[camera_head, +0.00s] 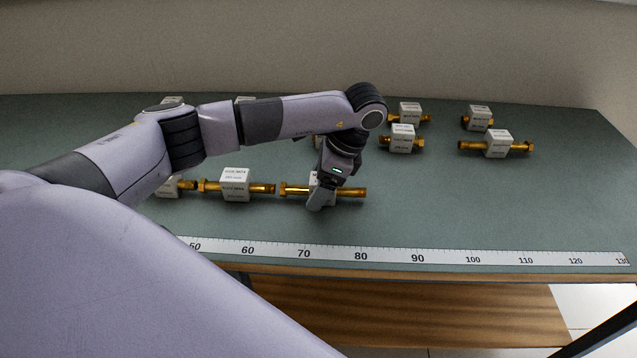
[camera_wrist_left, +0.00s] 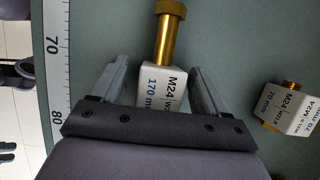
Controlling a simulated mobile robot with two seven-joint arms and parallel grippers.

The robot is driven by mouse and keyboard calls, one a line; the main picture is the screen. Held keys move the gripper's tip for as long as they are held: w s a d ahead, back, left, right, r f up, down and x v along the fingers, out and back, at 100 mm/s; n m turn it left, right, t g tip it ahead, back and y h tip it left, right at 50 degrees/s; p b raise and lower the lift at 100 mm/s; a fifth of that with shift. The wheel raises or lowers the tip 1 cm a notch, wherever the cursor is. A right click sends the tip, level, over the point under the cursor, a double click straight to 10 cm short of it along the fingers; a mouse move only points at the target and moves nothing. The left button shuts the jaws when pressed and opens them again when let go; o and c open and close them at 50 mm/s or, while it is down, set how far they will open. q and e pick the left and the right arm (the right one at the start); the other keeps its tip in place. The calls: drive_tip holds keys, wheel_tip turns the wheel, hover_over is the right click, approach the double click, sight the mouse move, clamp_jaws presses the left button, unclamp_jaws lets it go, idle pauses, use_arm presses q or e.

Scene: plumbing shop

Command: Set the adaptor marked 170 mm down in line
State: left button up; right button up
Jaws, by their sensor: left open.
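The adaptor marked 170 mm (camera_wrist_left: 158,84) is a white block with brass ends, and its label reads M24 170 mm in the left wrist view. In the head view its brass end (camera_head: 350,192) sticks out to the right of my left gripper (camera_head: 321,196). It appears to lie on the bench, in a row with two adaptors to its left. My left gripper is open, with its fingers on either side of the white block. The fingers hide most of the block in the head view. My right gripper is out of view.
The row's neighbours are a middle adaptor (camera_head: 234,183) and a partly hidden one (camera_head: 168,188). A ruler strip (camera_head: 390,255) runs along the front edge of the green bench (camera_head: 480,205). Several more adaptors stand behind, such as one at right (camera_head: 498,144). The front right is clear.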

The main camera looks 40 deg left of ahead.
use_arm(q)
drive_tip(key=p+v, duration=0.1)
drive_tip(key=v, duration=1.1)
drive_tip(key=shift+r, duration=0.15)
